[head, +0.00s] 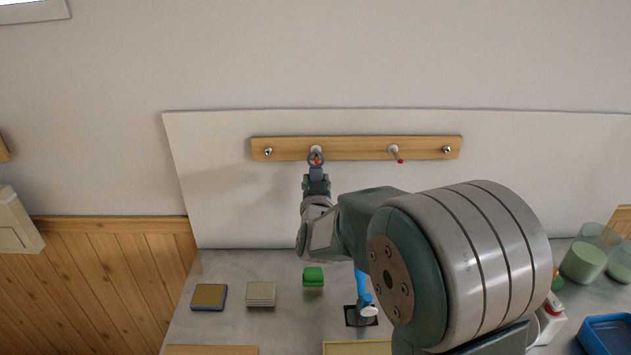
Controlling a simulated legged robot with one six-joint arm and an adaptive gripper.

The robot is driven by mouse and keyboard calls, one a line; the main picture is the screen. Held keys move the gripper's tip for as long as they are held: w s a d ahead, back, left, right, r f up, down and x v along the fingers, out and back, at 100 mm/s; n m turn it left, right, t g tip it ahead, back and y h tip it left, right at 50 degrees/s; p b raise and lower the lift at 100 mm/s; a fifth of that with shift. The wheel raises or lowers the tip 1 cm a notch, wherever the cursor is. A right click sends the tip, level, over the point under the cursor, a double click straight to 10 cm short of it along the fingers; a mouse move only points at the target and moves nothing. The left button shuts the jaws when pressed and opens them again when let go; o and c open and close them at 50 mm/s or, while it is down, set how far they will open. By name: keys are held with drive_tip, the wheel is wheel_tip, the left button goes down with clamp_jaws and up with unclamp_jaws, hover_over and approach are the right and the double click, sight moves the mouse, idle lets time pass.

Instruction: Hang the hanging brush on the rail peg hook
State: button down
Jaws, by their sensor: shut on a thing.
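My gripper (316,182) is raised in front of the wooden rail (355,148) and shut on the hanging brush (316,171). Only a small dark bluish part of the brush, with a dark ring at its top, shows above the fingers; the rest is hidden by the gripper and arm.
Round knobs sit at both rail ends. On the grey counter (235,328) stand a green block (313,277), two small square items, and a blue upright object (362,284) with a white end. Green jars (583,262) and a blue tray (610,335) are right. My arm hides the middle right.

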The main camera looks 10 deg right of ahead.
idle(0.3)
drive_tip(key=shift+c, duration=1)
unclamp_jaws()
drive_tip(key=shift+s+a+f, duration=0.1)
drive_tip(key=shift+s+a, duration=0.15)
drive_tip(key=shift+s, duration=0.9)
drive_tip(key=shift+s+a, duration=0.2)
drive_tip(key=shift+s, duration=0.9)
drive_tip(key=s+a, duration=0.1)
drive_tip(key=s, duration=0.6)
drive_tip(key=shift+s+a+f, duration=0.15)
drive_tip(key=shift+a+f, duration=0.05)
drive_tip(key=shift+a, duration=0.1)
